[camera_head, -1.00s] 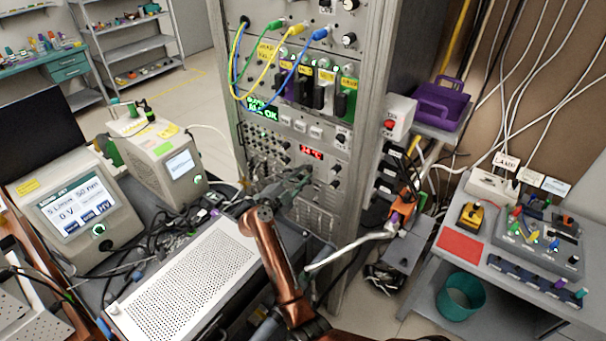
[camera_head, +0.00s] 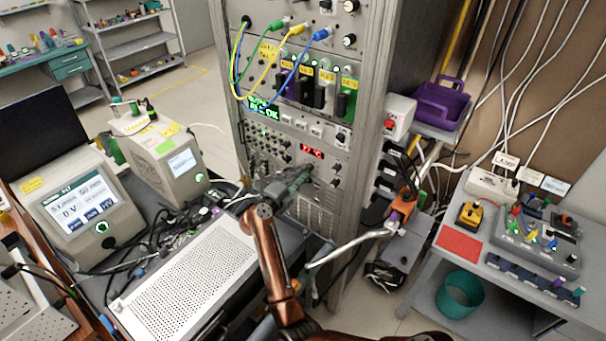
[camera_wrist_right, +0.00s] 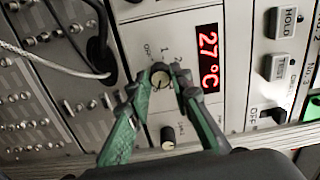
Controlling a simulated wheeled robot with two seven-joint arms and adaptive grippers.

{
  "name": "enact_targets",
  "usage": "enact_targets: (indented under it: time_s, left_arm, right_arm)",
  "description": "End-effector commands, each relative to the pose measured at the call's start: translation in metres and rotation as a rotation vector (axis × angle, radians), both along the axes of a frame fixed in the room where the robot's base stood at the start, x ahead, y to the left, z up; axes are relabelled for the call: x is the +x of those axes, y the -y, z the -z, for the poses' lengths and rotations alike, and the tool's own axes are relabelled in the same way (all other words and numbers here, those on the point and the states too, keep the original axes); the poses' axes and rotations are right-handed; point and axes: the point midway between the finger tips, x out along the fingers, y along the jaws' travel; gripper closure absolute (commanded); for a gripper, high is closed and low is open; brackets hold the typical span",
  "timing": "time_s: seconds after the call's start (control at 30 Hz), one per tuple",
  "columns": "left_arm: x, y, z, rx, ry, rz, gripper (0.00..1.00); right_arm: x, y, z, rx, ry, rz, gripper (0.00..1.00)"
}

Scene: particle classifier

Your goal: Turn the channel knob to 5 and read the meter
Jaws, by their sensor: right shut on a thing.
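A small round knob (camera_wrist_right: 159,79) sits on the grey rack panel, with the marks OFF, 1 and 2 visible around it. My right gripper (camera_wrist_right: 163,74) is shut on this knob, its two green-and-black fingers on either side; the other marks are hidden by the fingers. In the head view my right gripper (camera_head: 298,180) reaches the panel from below and hides the knob. The red meter display (camera_wrist_right: 208,62) beside the knob reads 27 °C; in the head view it is small and blurred (camera_head: 312,152). My left gripper is not in view.
A second knob (camera_wrist_right: 168,133) is close beside the gripper. HOLD (camera_wrist_right: 286,22) and TEST (camera_wrist_right: 279,67) buttons lie past the display. A black cable (camera_wrist_right: 92,45) runs by the gripper. A perforated white box (camera_head: 190,285) stands in front of the rack.

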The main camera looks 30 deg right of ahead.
Motion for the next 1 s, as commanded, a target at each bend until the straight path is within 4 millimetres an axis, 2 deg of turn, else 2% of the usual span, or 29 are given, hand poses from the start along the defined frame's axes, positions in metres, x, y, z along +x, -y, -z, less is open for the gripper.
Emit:
enact_targets:
  time_s: [0.4,0.43,0.6,0.67,1.0]
  left_arm:
    - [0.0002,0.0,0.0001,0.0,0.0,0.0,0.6]
    - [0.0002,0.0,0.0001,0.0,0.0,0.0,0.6]
    - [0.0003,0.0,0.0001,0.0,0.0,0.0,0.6]
    - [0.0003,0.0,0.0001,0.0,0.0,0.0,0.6]
    - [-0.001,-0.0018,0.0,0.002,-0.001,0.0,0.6]
  right_arm:
    - [-0.0004,-0.0004,0.0019,0.007,0.006,0.001,1.0]
    - [-0.0004,-0.0004,0.002,0.006,0.005,0.0,0.78]
    - [-0.0003,-0.0002,0.0014,0.005,0.005,0.0,0.67]
    - [-0.0003,-0.0001,0.0012,0.005,0.005,0.0,0.63]
    - [-0.0001,-0.0001,-0.0042,0.004,0.007,0.0,0.63]
